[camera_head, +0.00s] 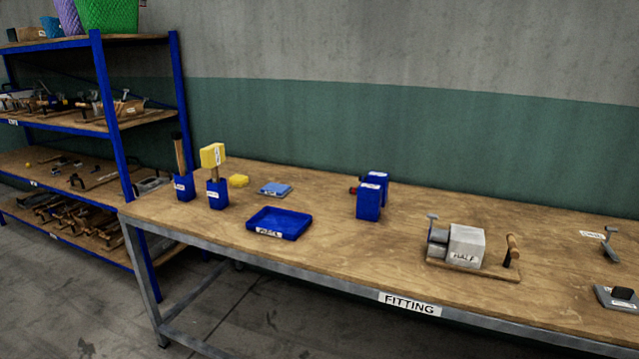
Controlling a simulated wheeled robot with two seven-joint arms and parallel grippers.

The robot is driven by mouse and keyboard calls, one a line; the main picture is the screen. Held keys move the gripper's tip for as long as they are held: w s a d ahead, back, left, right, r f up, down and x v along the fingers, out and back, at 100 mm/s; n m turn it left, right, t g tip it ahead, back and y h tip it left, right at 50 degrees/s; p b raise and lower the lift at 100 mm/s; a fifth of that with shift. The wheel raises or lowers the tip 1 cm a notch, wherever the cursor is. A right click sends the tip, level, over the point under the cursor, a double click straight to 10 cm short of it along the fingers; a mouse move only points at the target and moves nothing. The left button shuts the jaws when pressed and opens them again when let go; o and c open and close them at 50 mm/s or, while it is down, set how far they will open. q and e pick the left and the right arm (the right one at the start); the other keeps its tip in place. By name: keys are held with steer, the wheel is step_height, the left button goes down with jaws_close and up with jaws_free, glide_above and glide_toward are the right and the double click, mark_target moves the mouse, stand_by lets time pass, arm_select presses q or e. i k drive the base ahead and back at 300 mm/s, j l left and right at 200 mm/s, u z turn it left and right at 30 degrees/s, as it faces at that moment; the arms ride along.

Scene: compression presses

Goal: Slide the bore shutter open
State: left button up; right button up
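A light grey block (466,246) with a label that seems to read "HALF" sits on a wooden base (470,268) on the bench's right half. A flat grey plate (619,296) with a black knob lies at the right edge, partly cut off. I cannot tell which part is the bore shutter, or whether it is open. Neither of my grippers shows.
The wooden bench (330,250), labelled FITTING, carries a blue tray (279,223), blue holders (369,200), a yellow-headed tool (213,157) and a small grey stand (610,243). A loaded blue-framed shelf (112,120) stands at left. The bench between the tray and the grey block is mostly clear.

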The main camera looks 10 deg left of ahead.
mark_target(433, 217)
steer(key=i+z, duration=0.1)
steer(key=z, duration=0.3)
steer(key=i+z, duration=0.1)
steer(key=z, duration=0.25)
steer(key=i+z, duration=0.1)
steer(key=z, duration=0.3)
steer(key=i+j+z, duration=0.1)
steer(key=z, duration=0.25)
